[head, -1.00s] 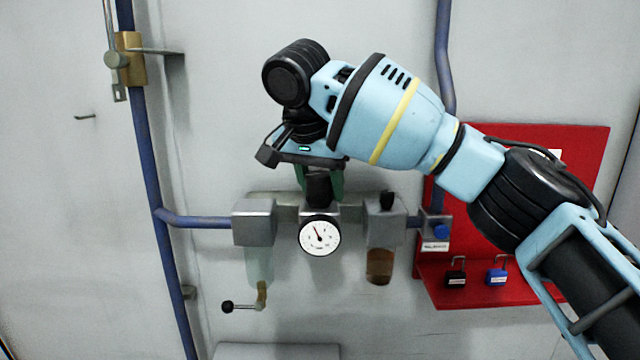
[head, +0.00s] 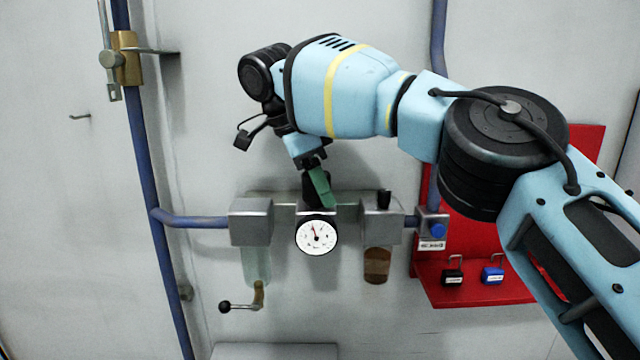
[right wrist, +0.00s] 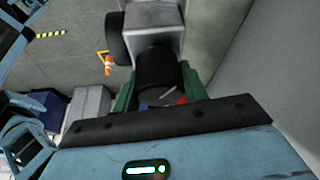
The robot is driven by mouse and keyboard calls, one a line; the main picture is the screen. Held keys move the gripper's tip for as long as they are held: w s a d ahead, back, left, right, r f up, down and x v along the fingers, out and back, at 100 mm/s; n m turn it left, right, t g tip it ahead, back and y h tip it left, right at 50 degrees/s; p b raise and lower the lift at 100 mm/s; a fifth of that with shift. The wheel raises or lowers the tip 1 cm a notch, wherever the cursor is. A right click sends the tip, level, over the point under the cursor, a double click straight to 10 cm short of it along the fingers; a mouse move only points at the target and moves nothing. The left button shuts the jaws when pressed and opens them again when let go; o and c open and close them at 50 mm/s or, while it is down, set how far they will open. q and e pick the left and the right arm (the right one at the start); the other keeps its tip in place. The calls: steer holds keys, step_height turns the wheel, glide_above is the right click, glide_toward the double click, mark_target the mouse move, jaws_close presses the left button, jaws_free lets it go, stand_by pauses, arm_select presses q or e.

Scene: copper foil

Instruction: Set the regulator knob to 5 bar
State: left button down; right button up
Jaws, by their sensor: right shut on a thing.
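The regulator's black knob (right wrist: 158,72) stands on top of the grey regulator body, between green fingers in the right wrist view. My right gripper (head: 318,188) comes down from above and is shut on this knob; one green finger partly covers it in the head view. The round white pressure gauge (head: 316,236) faces me just below the knob. Its needle points up and slightly left; the numbers are too small to read. My left gripper is not in view.
A grey filter block (head: 251,222) is at the left and a block with an amber bowl (head: 377,265) at the right. A lever with a black ball (head: 225,307) sticks out lower left. A red board (head: 500,291) with padlocks stands at the right, behind my right arm.

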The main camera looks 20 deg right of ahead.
steer(key=shift+m+g, duration=0.3)
steer(key=shift+m, duration=0.5)
steer(key=shift+m+g+b, duration=0.35)
steer(key=shift+m+g, duration=0.05)
steer(key=shift+m, duration=0.7)
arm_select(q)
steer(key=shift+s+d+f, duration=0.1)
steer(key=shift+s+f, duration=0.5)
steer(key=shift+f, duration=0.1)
arm_select(e)
steer(key=shift+s+m+y, duration=0.1)
steer(key=shift+m+y, duration=0.2)
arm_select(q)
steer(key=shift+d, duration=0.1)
arm_select(e)
steer(key=o, duration=1)
steer(key=shift+c, duration=0.2)
